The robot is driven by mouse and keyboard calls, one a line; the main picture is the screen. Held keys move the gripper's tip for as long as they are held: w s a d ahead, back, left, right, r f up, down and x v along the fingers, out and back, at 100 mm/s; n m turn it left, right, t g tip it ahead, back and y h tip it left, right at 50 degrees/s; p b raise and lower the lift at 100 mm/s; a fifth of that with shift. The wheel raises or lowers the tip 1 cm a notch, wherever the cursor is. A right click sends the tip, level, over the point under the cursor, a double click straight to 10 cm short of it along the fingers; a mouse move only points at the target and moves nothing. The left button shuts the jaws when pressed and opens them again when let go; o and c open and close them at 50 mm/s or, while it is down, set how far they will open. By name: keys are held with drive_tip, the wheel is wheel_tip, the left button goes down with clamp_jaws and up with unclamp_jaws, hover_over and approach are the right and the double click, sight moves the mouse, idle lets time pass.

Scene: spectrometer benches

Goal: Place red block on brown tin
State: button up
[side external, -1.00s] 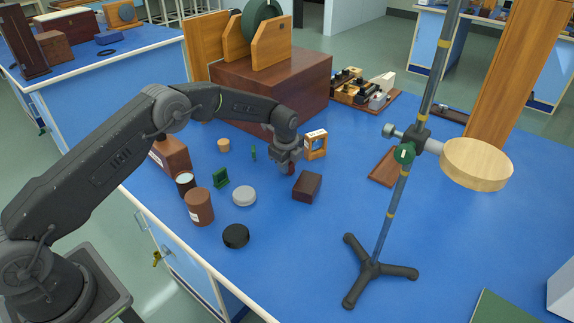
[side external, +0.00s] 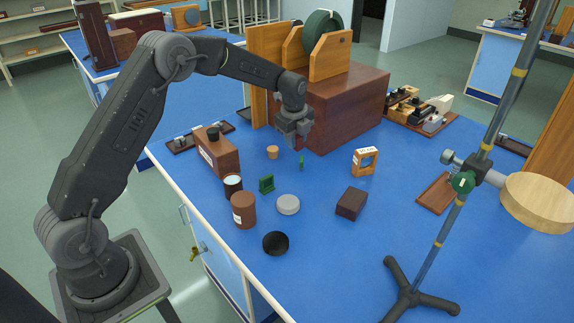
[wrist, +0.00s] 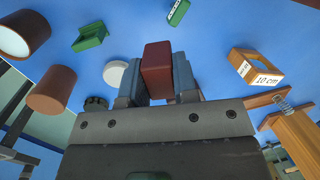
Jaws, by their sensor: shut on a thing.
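My gripper (side external: 297,140) is shut on the red block (side external: 300,144) and holds it in the air above the blue bench. In the wrist view the red block (wrist: 158,68) stands upright between the two fingers (wrist: 158,88). The brown tin (side external: 243,211), a plain cylinder with a pale label, stands upright on the bench, left of and nearer the camera than my gripper. It also shows at the left of the wrist view (wrist: 52,90). My gripper is well apart from it. The lower part of the red block is hard to make out in the side view.
Close to the tin are a white-topped brown jar (side external: 232,187), a green piece (side external: 266,184), a grey disc (side external: 288,204) and a black disc (side external: 275,243). A brown box (side external: 217,155) stands behind. A large wooden box (side external: 345,105) stands behind my gripper. A dark block (side external: 351,203) lies right.

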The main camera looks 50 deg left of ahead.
drive_tip(key=s+a+r, duration=0.3)
drive_tip(key=s, duration=0.4)
drive_tip(key=s+a+r, duration=0.2)
drive_tip(key=s+r, duration=0.2)
drive_tip(key=s, duration=0.3)
drive_tip(key=s+r+g, duration=0.1)
drive_tip(key=s+g, duration=0.1)
drive_tip(key=s, duration=1.2)
hover_over(242, 198)
drive_tip(key=shift+n, duration=0.4)
wheel_tip(242, 198, down, 7)
drive_tip(key=shift+r, duration=0.2)
drive_tip(key=shift+d+f, duration=0.1)
drive_tip(key=shift+f, duration=1.95)
drive_tip(key=shift+f, duration=0.15)
drive_tip(key=o, duration=0.9)
